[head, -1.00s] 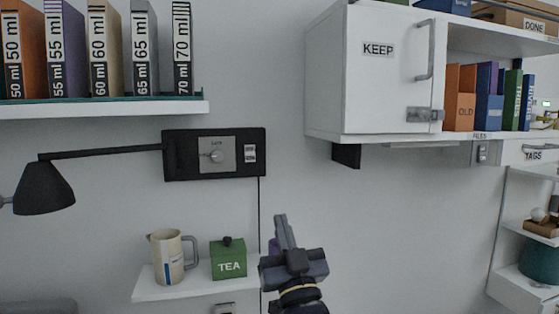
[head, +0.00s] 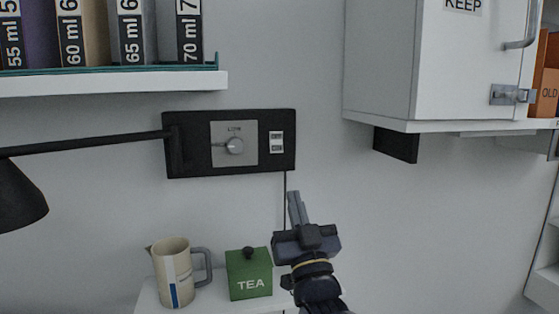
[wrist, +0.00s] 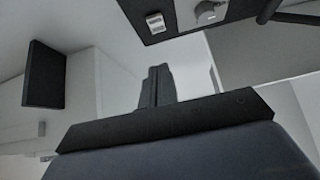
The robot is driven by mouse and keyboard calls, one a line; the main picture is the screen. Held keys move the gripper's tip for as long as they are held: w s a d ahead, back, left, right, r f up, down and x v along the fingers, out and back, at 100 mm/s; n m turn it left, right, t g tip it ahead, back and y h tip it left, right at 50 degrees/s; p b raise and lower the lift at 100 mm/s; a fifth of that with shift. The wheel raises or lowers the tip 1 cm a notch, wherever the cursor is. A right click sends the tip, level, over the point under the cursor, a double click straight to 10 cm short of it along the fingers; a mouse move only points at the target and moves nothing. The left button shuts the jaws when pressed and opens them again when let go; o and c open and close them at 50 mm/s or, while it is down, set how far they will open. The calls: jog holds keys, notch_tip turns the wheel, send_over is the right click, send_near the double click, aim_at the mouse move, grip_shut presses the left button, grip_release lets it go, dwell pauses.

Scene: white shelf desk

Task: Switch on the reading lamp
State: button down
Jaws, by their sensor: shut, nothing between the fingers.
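The reading lamp has a black shade (head: 18,197) at the left on a black arm (head: 90,142) that runs to a black wall plate (head: 193,149). The plate carries a grey panel with a round knob (head: 234,146) and, right of it, a small white rocker switch (head: 277,142). In the wrist view the switch (wrist: 155,22) and the knob (wrist: 208,12) show at the top. My gripper (head: 297,207) is shut and empty, pointing up, below and slightly right of the plate, apart from it. Its closed fingers also show in the wrist view (wrist: 157,86).
A low shelf (head: 215,305) holds a jug (head: 171,275) and a green TEA box (head: 249,277), left of my gripper. A book shelf (head: 120,84) is above. A white KEEP cabinet (head: 460,60) with a black block (head: 396,144) beneath juts out at right. A cord (head: 285,190) hangs below the plate.

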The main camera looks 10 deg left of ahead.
aim_at(277, 148)
jog(key=shift+w+a+f+p+x, duration=0.1)
jog(key=shift+w+f+p+x, duration=0.2)
jog(key=shift+p+x, duration=1.25)
jog(key=shift+w+a+f+p+x, duration=0.1)
jog(key=shift+w+f+p+x, duration=0.3)
jog(key=shift+x, duration=2.35)
jog(key=shift+w+a+f+p+x, duration=0.15)
jog(key=shift+f+p+x, duration=0.5)
jog(key=shift+x, duration=1.5)
jog(key=shift+s+r, duration=0.1)
jog(key=shift+r, duration=0.15)
jog(key=shift+f, duration=0.15)
